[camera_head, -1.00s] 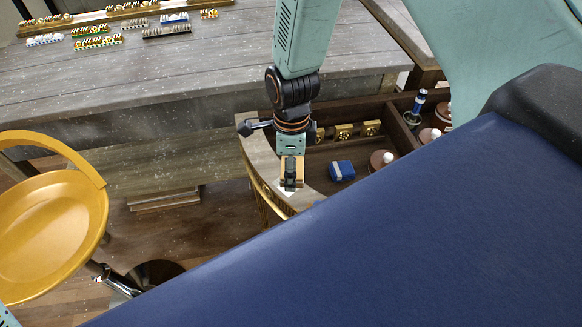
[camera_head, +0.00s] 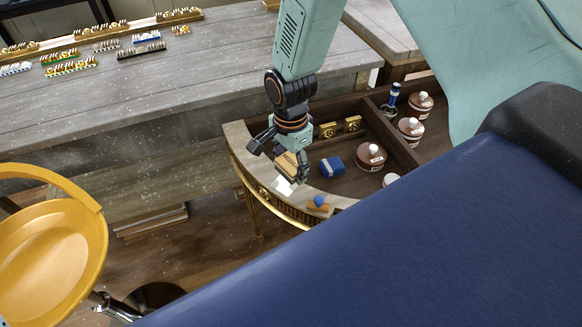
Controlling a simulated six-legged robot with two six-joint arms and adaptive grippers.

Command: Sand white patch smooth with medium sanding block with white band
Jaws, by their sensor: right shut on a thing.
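The white patch (camera_head: 283,187) lies on the pale curved rim of the gilt console (camera_head: 243,150). My right gripper (camera_head: 291,166) is shut on a tan sanding block (camera_head: 286,163), just above or at the patch's far edge. I cannot tell whether the block touches the surface, and I see no clear white band on it. A blue block with a white band (camera_head: 332,167) lies in the console's recess, right of the gripper and apart from it. My left gripper is not in view.
Gold ornaments (camera_head: 350,123) line the recess's back. An orange piece with a blue knob (camera_head: 318,204) sits on the rim. A yellow round seat (camera_head: 45,245) is at left.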

